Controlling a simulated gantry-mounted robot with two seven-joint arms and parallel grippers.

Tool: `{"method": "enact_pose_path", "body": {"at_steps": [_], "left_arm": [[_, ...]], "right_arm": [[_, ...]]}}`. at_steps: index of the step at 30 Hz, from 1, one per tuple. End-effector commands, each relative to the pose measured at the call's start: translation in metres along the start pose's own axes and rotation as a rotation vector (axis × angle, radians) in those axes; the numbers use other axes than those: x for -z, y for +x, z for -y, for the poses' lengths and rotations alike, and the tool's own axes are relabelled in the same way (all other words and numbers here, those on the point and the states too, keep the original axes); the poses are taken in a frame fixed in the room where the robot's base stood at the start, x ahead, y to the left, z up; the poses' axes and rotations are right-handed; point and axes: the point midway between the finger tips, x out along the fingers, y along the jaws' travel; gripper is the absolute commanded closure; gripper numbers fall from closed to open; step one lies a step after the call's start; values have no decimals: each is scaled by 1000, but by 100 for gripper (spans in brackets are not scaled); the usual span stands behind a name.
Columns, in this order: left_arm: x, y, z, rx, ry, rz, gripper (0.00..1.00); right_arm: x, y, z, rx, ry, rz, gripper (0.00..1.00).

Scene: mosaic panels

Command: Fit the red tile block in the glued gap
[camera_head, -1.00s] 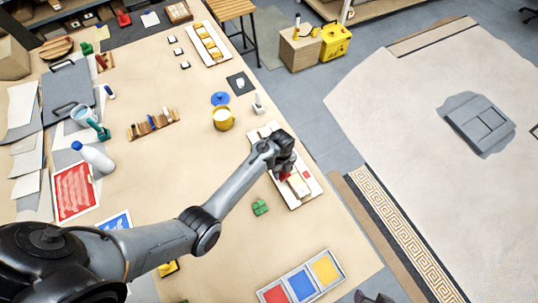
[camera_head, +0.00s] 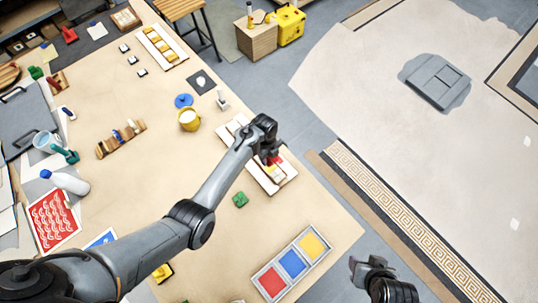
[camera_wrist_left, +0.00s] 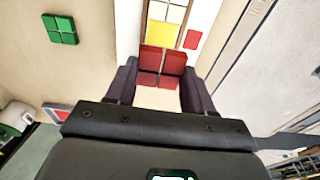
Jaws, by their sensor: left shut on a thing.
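My left gripper (camera_head: 272,158) is over the white mosaic panel (camera_head: 238,123) near the table's right edge. In the left wrist view the left gripper (camera_wrist_left: 162,78) is shut on the red tile block (camera_wrist_left: 162,62), which shows several dark red tiles between the fingers. Just beyond the block is a yellow tile (camera_wrist_left: 160,35) in the panel's strip. A pale patch shows between the fingers on the near side of the block; I cannot tell whether it is panel or block. The glued gap is not clearly visible. My right gripper (camera_head: 370,264) is at the lower right, away from the table.
A tray (camera_head: 258,272) with red, blue and yellow compartments is near the front edge. A yellow pot (camera_head: 189,119) and blue lid (camera_head: 184,100) stand farther back. A grey slab (camera_head: 433,82) lies on the floor.

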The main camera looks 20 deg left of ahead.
Motion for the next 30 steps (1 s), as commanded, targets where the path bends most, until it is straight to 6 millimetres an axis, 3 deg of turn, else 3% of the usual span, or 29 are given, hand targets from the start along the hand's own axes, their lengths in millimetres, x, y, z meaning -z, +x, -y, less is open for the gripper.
{"method": "enact_pose_path", "body": {"at_steps": [2, 21, 30], "left_arm": [[0, -3, 0, 0, 1, 1, 80], [-7, 48, 0, 0, 0, 1, 80], [-8, 57, 0, 0, 1, 1, 80]], "right_arm": [[1, -4, -1, -4, -4, 1, 47], [-11, 34, 0, -3, -2, 2, 47], [-13, 40, 2, 1, 3, 1, 47]]}}
